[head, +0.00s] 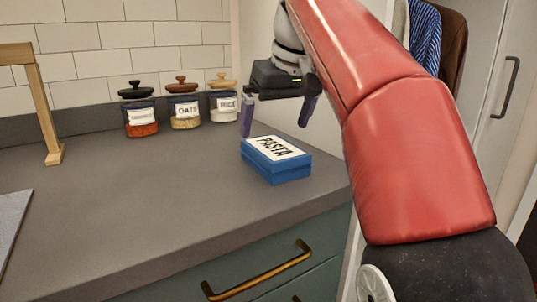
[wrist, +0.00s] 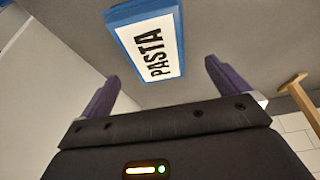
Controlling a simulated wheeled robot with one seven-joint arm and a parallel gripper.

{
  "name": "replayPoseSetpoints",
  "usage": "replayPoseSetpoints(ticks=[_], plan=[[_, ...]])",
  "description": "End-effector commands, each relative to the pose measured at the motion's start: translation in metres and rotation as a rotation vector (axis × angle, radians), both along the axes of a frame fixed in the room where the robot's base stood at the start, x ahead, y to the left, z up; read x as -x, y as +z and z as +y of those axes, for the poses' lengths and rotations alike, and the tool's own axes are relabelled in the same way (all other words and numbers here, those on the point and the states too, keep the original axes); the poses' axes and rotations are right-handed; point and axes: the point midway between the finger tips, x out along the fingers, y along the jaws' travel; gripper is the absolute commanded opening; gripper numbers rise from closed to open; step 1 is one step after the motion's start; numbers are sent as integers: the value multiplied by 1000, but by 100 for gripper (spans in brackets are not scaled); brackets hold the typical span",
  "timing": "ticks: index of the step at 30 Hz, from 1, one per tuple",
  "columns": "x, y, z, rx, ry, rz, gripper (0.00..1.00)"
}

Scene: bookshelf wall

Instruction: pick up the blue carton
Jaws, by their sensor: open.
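The blue carton (head: 276,169) lies flat on the grey countertop, near its front right corner, with a white label reading PASTA on top. My gripper (head: 277,120) is open and empty above the carton, its two purple fingers pointing down, apart from it. In the wrist view the carton (wrist: 150,42) shows at the top middle, beyond the open fingers (wrist: 160,82) and roughly in line with the gap between them. The carton's upper end reaches the picture's top edge there.
Jars with red (head: 141,118), oats (head: 184,110) and rice (head: 223,105) contents stand at the back by the tiled wall. A wooden frame (head: 45,110) stands at the left. The counter (head: 130,200) left of the carton is clear. A drawer with a brass handle (head: 258,276) is below.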

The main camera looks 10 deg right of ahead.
Motion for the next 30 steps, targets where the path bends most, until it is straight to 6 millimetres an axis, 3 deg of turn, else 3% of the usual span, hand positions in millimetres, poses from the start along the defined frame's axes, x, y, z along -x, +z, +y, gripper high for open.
replayPoseSetpoints(ticks=[15,25,30], plan=[[-24,-64,-2,0,0,2,100],[-27,-70,-1,0,0,0,100],[-27,-70,-1,0,0,0,79]])
